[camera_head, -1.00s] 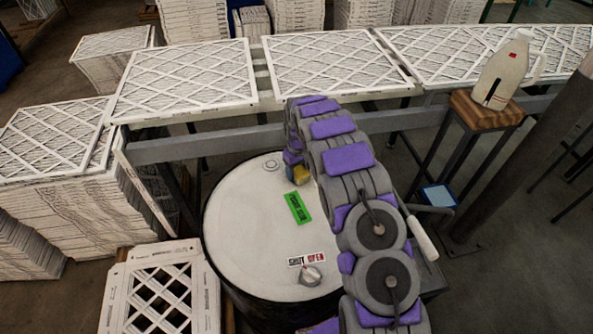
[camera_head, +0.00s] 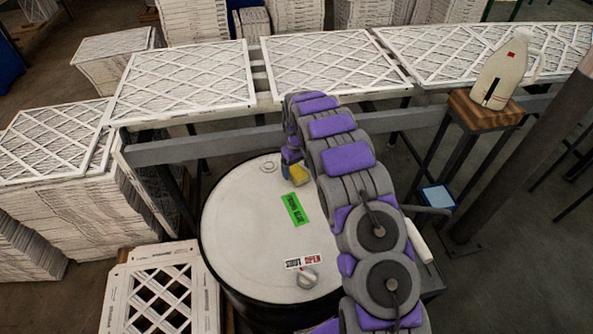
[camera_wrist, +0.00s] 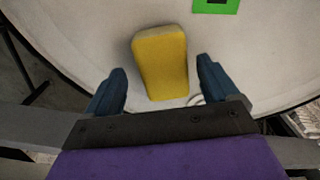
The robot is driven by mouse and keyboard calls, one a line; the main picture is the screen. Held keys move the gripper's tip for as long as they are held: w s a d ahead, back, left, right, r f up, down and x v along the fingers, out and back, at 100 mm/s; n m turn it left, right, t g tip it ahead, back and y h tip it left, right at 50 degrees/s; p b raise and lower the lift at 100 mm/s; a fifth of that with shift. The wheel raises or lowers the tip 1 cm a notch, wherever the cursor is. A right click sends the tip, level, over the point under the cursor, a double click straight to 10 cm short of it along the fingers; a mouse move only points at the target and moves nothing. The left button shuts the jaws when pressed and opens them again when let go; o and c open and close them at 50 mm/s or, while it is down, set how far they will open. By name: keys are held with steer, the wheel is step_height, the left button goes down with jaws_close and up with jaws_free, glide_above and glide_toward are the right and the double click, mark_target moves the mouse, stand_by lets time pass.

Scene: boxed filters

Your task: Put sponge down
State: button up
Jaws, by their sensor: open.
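A yellow sponge (camera_wrist: 162,62) is on the white top of the drum (camera_wrist: 255,60) in the wrist view. It lies between and just beyond the two blue fingers of my gripper (camera_wrist: 160,88). The fingers are spread wide, with a gap on each side of the sponge. In the head view, the sponge (camera_head: 299,174) shows small and partly hidden beside my gripper (camera_head: 291,165), above the far part of the drum top (camera_head: 245,220).
A green label (camera_head: 294,209) and a knob (camera_head: 306,278) with a shut/open plate are on the drum top. Framed filters (camera_head: 185,75) line a rack behind. A white jug (camera_head: 503,75) stands on a wooden block at right. The drum's left side is clear.

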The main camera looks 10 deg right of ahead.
mark_target(295, 170)
step_height(295, 170, up, 10)
steer(key=p, duration=0.1)
steer(key=shift+a, duration=0.15)
steer(key=shift+a, duration=0.25)
